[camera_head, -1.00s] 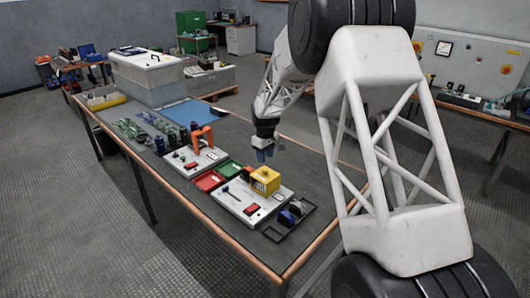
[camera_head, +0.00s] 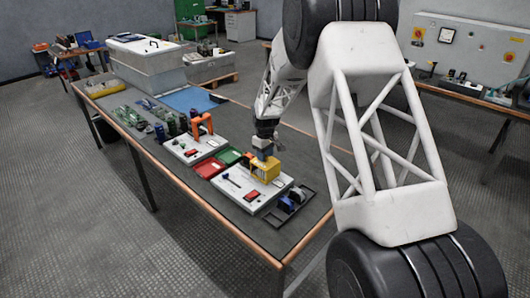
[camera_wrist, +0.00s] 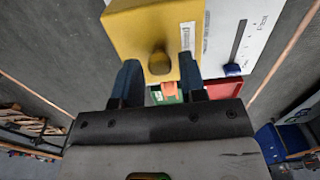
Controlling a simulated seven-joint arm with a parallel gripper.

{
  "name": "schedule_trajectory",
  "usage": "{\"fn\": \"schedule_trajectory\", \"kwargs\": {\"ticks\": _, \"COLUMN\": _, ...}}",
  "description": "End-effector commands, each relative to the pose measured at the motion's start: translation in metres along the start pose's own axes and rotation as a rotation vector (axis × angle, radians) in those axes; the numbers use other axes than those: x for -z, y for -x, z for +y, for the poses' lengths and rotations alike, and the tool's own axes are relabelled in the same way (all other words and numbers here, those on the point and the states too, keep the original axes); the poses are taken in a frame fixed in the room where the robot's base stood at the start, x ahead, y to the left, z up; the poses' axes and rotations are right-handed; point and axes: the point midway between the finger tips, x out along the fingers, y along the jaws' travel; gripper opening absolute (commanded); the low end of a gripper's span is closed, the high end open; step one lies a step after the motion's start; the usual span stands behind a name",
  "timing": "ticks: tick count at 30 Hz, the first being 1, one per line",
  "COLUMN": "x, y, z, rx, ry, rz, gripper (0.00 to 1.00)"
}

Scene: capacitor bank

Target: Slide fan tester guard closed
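The white fan tester panel (camera_head: 246,206) lies on the bench. The yellow guard (camera_head: 264,168) stands at the panel's far right edge. My gripper (camera_head: 263,148) is at the guard's far side. In the wrist view my gripper (camera_wrist: 159,75) is open, one dark finger on each side of the knob, with gaps showing. Whether the fingertips touch the guard's face I cannot tell.
A black tray with blue parts (camera_head: 292,203) sits right of the panel. Red (camera_head: 211,168) and green (camera_head: 230,156) trays lie to the left. Another white panel (camera_head: 195,148) carries an orange arch (camera_head: 202,124). Bench surface is bare behind the guard.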

Motion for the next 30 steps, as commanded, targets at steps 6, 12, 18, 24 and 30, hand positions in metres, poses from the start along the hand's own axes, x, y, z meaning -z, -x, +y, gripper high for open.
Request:
{"fn": "schedule_trajectory", "kwargs": {"ticks": 6, "x": 0.0, "y": -0.0016, "z": 0.0001, "rx": 0.0, "ry": 0.0, "rz": 0.0, "gripper": 0.38}}
{"fn": "schedule_trajectory", "kwargs": {"ticks": 12, "x": 0.0, "y": -0.0016, "z": 0.0, "rx": 0.0, "ry": 0.0, "rz": 0.0, "gripper": 0.38}}
{"fn": "schedule_trajectory", "kwargs": {"ticks": 18, "x": 0.0, "y": -0.0011, "z": 0.0003, "rx": -0.001, "ry": 0.0, "rz": 0.001, "gripper": 0.38}}
{"fn": "schedule_trajectory", "kwargs": {"ticks": 24, "x": 0.0, "y": -0.0013, "z": 0.0002, "rx": 0.0, "ry": 0.0, "rz": 0.001, "gripper": 0.17}}
{"fn": "schedule_trajectory", "kwargs": {"ticks": 30, "x": -0.0001, "y": -0.0014, "z": 0.0002, "rx": 0.0, "ry": 0.0, "rz": 0.0, "gripper": 0.0}}
